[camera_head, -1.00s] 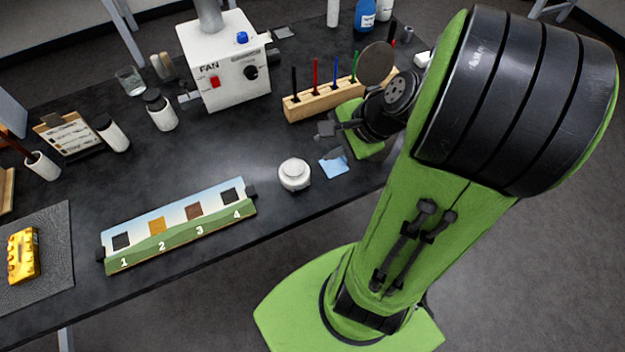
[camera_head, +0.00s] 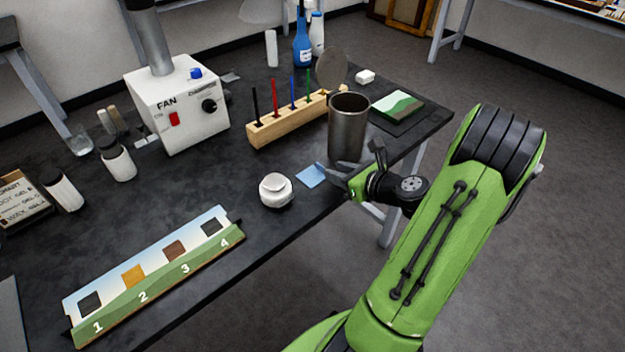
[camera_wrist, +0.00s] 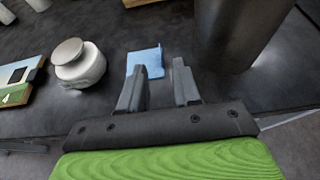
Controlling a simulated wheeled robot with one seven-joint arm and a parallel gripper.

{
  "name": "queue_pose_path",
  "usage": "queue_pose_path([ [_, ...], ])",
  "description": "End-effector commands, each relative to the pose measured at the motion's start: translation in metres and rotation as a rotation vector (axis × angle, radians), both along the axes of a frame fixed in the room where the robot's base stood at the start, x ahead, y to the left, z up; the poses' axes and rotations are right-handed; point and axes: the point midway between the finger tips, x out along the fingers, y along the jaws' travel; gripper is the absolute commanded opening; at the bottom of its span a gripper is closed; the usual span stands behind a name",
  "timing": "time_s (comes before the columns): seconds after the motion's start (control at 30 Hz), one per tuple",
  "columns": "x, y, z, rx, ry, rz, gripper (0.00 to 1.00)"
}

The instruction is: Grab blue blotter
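The blue blotter (camera_head: 311,176) is a small light-blue sheet lying on the black table near its front edge. In the wrist view the blotter (camera_wrist: 145,62) shows just beyond my fingertips, with one edge at its right looking folded up. My gripper (camera_head: 350,168) is at the table's front edge, right of the blotter. In the wrist view my gripper (camera_wrist: 160,75) has its two fingers apart with nothing between them. The left finger points at the blotter's near part; I cannot tell whether they touch.
A white lidded jar (camera_head: 277,190) stands left of the blotter. A tall dark metal cylinder (camera_head: 347,128) stands close behind my gripper. A wooden holder (camera_head: 290,121) with coloured sticks is farther back. A numbered sample strip (camera_head: 155,275) lies at the front left.

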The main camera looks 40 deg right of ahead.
Motion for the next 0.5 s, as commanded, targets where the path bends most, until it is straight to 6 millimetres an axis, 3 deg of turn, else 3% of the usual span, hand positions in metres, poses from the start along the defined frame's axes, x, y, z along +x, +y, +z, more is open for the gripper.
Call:
queue_pose_path([
  [0.3,0.046,0.002,-0.022,-0.002,0.000,0.003,0.32],
  [0.5,0.049,0.001,-0.021,-0.001,0.000,0.000,0.32],
])
